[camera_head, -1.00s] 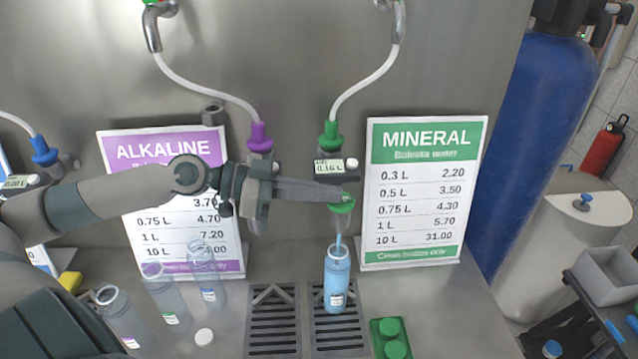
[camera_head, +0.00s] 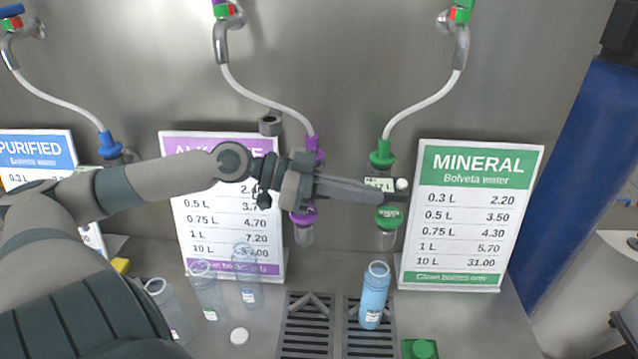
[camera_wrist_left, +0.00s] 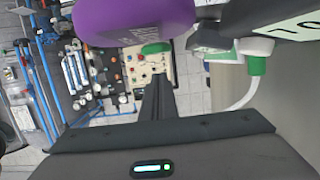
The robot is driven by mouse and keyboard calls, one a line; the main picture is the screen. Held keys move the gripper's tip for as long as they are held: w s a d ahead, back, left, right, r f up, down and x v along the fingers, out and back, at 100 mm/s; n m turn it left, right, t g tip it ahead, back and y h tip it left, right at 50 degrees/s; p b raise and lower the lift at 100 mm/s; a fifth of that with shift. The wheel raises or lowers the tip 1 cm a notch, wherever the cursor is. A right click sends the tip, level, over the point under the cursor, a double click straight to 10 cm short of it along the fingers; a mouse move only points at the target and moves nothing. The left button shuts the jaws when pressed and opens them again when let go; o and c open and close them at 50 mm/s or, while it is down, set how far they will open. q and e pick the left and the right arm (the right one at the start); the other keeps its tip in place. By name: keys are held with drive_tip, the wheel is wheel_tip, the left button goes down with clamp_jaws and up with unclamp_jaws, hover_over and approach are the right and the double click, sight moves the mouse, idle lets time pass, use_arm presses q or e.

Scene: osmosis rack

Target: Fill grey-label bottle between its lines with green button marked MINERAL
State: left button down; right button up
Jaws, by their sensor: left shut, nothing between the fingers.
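A bottle (camera_head: 374,290) with blue-tinted contents stands upright on the right drain grate, under the MINERAL tap. Its small label looks pale; its lines and exact level are too small to tell. The green MINERAL button (camera_head: 388,216) is on the tap front, with a clear nozzle below it and no stream visible. My left gripper (camera_head: 398,196) is shut and empty, its tips at the top of the green button; I cannot tell whether they touch. A small display (camera_head: 379,184) is partly hidden by the fingers. My right gripper is out of view.
The MINERAL price board (camera_head: 470,215) stands right of the tap. The purple ALKALINE button (camera_head: 303,218) is to the left, beneath my left wrist. A green tray (camera_head: 420,349) is front right.

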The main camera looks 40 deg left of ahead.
use_arm(q)
drive_tip(key=b+v, duration=0.3)
drive_tip(key=v, duration=0.5)
idle(0.4)
drive_tip(key=shift+s, duration=0.15)
idle(1.4)
